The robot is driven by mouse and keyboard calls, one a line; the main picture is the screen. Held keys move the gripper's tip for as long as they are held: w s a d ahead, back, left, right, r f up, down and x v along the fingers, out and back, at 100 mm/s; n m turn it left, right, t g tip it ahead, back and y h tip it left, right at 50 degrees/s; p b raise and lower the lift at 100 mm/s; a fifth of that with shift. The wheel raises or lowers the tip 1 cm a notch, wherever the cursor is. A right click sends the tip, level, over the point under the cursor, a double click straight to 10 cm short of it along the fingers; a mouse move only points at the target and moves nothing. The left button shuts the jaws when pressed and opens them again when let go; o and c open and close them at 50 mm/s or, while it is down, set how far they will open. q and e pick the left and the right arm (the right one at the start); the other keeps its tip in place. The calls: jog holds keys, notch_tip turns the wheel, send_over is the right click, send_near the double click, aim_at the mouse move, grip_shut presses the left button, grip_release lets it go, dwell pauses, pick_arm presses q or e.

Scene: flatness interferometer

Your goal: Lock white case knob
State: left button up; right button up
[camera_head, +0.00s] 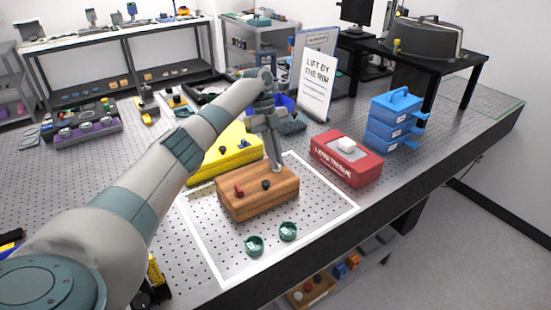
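A red box (347,166) with white lettering stands on the perforated table, with a white rounded piece (346,144) on its top. I cannot make out a separate white case. My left gripper (277,168) points down at the back right part of a wooden box (258,196), left of the red box and apart from it. Its fingertips look close together, but whether they are shut or hold something is too small to tell. The wooden box has a red piece (239,191) and a dark knob (266,184) on top. My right gripper is not in view.
A yellow case (226,155) lies behind the wooden box. Two green cups (254,245) (288,231) stand in front, inside a white outline. Blue stacked drawers (393,122) and an upright sign (316,84) stand behind. The table is clear at the front right.

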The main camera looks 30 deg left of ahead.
pick_arm(q)
jog(key=o, duration=0.4)
jog(key=shift+c, duration=0.2)
jog(key=shift+b+v, duration=0.35)
jog(key=shift+v, duration=0.4)
jog(key=b+v, duration=0.1)
jog(key=v, duration=0.2)
jog(key=shift+w+a+r, duration=0.1)
jog(key=shift+r, duration=0.25)
jog(key=p+v, duration=0.3)
jog(key=v, duration=0.9)
